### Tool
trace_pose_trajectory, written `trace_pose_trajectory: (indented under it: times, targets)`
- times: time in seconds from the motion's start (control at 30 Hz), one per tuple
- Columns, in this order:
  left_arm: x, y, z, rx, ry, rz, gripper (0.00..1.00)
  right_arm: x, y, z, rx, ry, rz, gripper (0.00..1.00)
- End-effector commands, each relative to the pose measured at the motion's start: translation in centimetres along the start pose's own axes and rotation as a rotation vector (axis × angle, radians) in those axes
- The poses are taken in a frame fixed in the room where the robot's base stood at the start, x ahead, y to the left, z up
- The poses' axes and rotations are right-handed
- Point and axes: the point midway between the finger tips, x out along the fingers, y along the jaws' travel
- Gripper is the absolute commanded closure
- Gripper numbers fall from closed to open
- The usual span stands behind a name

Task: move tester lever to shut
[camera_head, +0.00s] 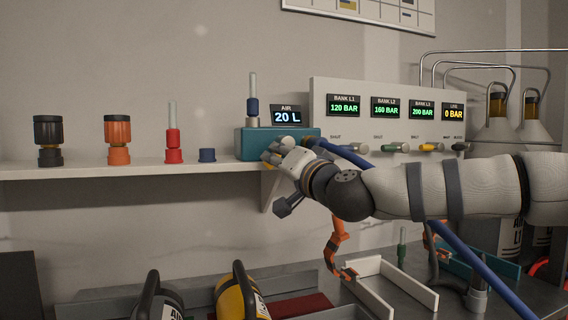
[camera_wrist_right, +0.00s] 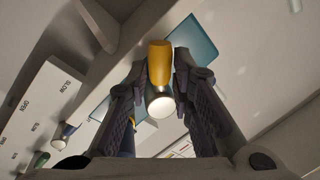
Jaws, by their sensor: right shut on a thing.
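The tester is a teal box (camera_head: 249,147) at the right end of the white shelf, beside an "AIR 20 L" display (camera_head: 286,116). My right gripper (camera_head: 275,155) is at the front of the box, its arm coming in from the right and hiding part of it. In the right wrist view, my right gripper (camera_wrist_right: 165,78) has its fingers closed about a yellow lever handle (camera_wrist_right: 160,55) with a pale round end. Teal surface of the tester (camera_wrist_right: 197,40) shows behind it. My left gripper is not in view.
A grey panel (camera_head: 320,100) with bank displays and several small levers stands right of the tester. Black, orange, red and blue fittings line the shelf (camera_head: 80,172). A blue hose (camera_head: 480,270) runs past my right arm. Cylinders (camera_head: 240,293) stand below.

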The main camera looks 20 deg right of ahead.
Motion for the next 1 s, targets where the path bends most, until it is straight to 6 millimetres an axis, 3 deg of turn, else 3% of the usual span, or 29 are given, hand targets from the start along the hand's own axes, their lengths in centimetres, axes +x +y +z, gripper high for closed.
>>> trace_pose_trajectory:
  times: [0.6, 1.0]
  targets:
    - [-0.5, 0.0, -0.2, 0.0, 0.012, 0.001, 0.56, 0.4, -2.3, -0.3, 0.549, 0.105, -0.002, 1.0]
    - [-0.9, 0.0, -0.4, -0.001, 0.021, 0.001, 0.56, 0.6, -3.0, -0.8, 0.766, 0.149, -0.002, 1.0]
